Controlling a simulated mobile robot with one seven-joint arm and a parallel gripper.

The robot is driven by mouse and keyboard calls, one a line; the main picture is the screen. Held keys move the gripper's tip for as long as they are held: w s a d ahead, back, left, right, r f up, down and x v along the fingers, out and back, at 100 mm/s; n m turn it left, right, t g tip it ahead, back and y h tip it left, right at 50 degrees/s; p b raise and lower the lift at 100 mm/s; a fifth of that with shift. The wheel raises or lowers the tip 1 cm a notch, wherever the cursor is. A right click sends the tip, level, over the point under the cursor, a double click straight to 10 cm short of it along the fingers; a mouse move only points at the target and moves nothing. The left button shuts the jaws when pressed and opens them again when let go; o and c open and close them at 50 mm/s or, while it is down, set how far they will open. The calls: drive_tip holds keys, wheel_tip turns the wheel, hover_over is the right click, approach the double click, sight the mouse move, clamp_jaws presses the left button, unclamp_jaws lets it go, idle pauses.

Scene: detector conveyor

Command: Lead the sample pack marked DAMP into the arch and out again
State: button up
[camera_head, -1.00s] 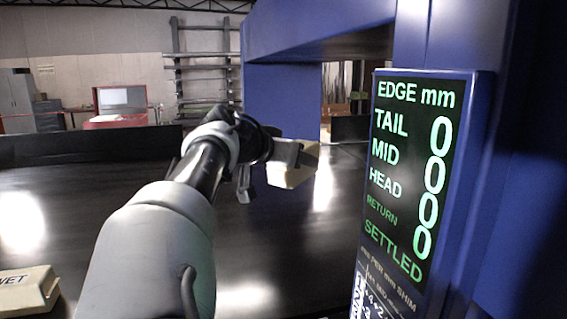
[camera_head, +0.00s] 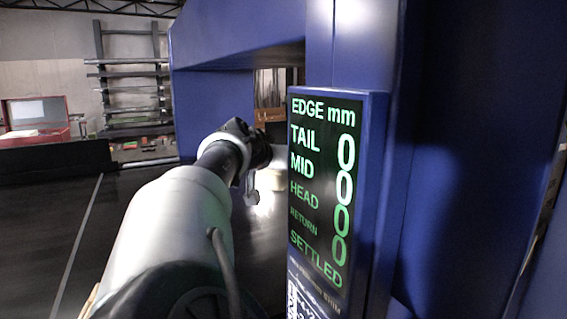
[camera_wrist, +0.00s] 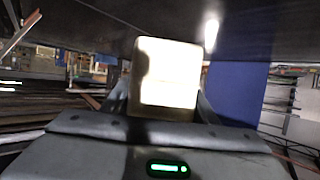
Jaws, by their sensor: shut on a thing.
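My gripper (camera_head: 254,190) is shut on a cream-coloured pack (camera_head: 272,180), mostly hidden behind my arm in the head view. The wrist view shows the pack (camera_wrist: 166,75) between the two fingers, its pale face blown out by light. No marking can be read on it, so I cannot tell whether it says DAMP. The blue arch (camera_head: 215,110) rises ahead, with its near post to the right of my arm. The gripper and pack are at the arch opening; how far inside they are I cannot tell.
A display panel (camera_head: 325,190) on the near post, close right of my arm, reads EDGE mm, with zeros and SETTLED. The black belt (camera_head: 130,215) stretches left, with a pale line across it. A rack (camera_head: 130,75) and a red case (camera_head: 35,120) stand behind.

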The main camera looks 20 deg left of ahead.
drive_tip(key=w+d+p, duration=0.1)
drive_tip(key=w+d, duration=0.3)
drive_tip(key=s+a, duration=2.6)
drive_tip(key=s, duration=0.4)
drive_tip(key=shift+s+a+p, duration=0.2)
drive_tip(key=shift+a+p, duration=0.05)
drive_tip(key=shift+p, duration=0.1)
idle(0.5)
